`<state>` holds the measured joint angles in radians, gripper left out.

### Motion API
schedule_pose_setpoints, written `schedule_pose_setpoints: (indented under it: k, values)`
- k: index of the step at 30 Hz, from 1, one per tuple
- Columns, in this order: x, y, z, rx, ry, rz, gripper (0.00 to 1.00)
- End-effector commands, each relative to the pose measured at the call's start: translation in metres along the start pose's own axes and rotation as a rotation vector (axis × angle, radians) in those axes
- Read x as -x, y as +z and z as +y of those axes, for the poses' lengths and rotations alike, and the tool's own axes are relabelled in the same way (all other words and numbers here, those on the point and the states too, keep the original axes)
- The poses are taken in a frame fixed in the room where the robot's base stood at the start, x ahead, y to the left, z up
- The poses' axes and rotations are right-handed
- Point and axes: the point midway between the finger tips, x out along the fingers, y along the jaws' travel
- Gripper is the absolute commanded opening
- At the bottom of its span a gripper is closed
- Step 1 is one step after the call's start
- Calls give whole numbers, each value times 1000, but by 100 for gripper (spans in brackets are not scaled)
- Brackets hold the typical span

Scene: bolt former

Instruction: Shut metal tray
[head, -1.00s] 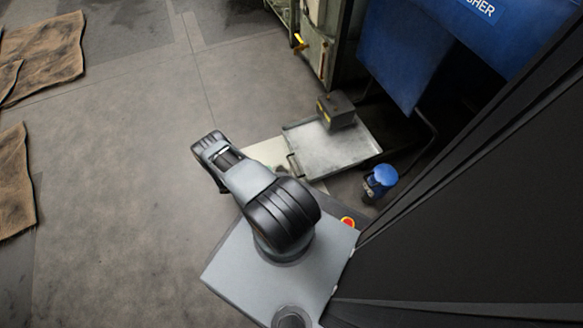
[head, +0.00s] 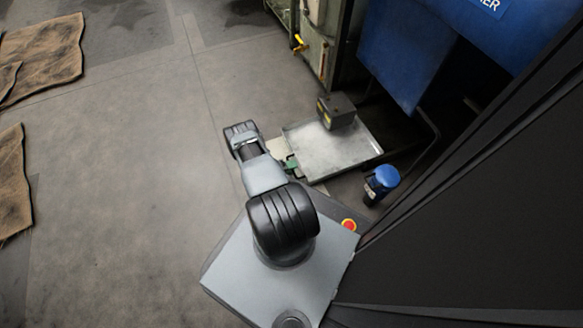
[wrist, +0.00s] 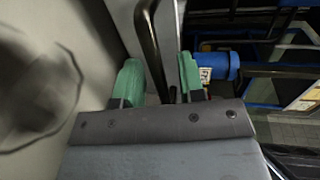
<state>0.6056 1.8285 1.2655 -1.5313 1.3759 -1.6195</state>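The metal tray (head: 335,155) is a shallow grey pan sticking out from the machine at floor level in the head view. A dark box sits on its far part. My gripper (wrist: 160,80) has green fingertips and is open. In the wrist view a thin black bar, which looks like the tray's handle (wrist: 150,45), runs down into the gap between the fingers, with room visible on both sides. In the head view my gripper (head: 290,164) is at the tray's near left edge, partly hidden by my arm.
The dark box (head: 336,112) stands on the tray near the machine (head: 340,45). A blue-topped canister (head: 381,183) stands right of the tray. A blue machine panel (head: 405,60) hangs behind. Brown mats (head: 45,55) lie at far left; the floor between is clear.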

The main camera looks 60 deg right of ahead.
Motion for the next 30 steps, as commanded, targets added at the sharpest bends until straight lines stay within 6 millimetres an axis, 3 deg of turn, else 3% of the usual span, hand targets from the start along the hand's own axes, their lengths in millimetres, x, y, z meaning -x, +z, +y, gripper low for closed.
schedule_pose_setpoints:
  k: [5,16,30]
  values:
    - [0,0,0,0,0,0,35]
    - [0,0,0,0,0,0,0]
    - [-1,1,0,1,0,-4,0]
